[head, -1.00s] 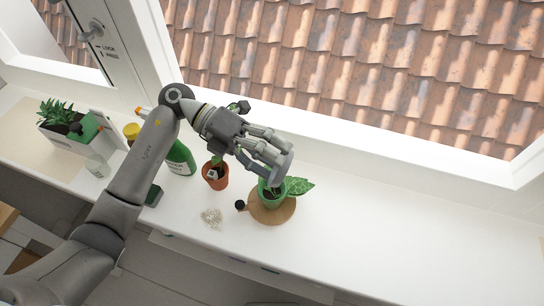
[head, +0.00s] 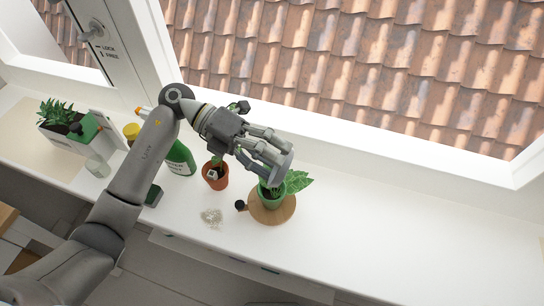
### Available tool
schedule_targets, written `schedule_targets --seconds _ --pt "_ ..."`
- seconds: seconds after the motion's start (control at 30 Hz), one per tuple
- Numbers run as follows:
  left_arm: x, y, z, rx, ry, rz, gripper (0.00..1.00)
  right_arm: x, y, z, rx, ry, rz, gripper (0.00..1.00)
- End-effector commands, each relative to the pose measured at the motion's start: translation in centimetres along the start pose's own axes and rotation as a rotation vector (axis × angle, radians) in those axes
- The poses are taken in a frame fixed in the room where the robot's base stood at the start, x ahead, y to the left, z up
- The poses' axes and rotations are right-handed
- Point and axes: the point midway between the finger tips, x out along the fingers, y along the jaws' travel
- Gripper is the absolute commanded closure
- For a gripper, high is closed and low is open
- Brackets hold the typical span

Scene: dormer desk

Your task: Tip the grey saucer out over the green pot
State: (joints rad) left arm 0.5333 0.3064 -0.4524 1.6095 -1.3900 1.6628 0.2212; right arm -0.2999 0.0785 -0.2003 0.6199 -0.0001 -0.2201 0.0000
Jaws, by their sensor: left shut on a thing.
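My left gripper (head: 277,160) reaches in from the left and is shut on the grey saucer (head: 284,168). The saucer is steeply tilted, nearly on edge, just above the green pot (head: 271,197). The green pot holds a leafy plant (head: 297,181) and stands on a round wooden board (head: 278,214). The gripper and saucer hide part of the pot's top. I cannot tell whether anything is left on the saucer. My right gripper is not in view.
A terracotta pot (head: 215,178), a green bottle (head: 180,160) and a pile of pale bits (head: 211,216) are left of the board. A small black thing (head: 240,205) lies by its edge. A planter (head: 64,132) stands far left. The desk's right side (head: 400,230) is clear.

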Motion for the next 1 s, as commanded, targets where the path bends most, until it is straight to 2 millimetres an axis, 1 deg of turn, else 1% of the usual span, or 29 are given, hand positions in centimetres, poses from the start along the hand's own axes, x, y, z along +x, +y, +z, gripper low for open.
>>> schedule_targets --seconds 0.43,0.57,0.8,0.9,1.0 --pt "-0.1 -0.2 0.0 0.001 0.000 0.000 0.49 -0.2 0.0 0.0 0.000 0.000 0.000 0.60" --pt "-0.4 -1.1 0.2 0.001 0.000 0.002 0.49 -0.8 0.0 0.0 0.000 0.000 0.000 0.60" --pt "-1.2 -3.4 0.5 0.002 0.000 0.001 0.49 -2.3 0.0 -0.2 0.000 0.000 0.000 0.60" --pt "-1.4 -3.8 0.6 0.000 0.000 0.001 0.49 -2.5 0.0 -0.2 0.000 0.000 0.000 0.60" --pt "-1.4 -3.8 0.6 0.000 0.000 0.000 0.49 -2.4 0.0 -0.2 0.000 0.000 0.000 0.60"
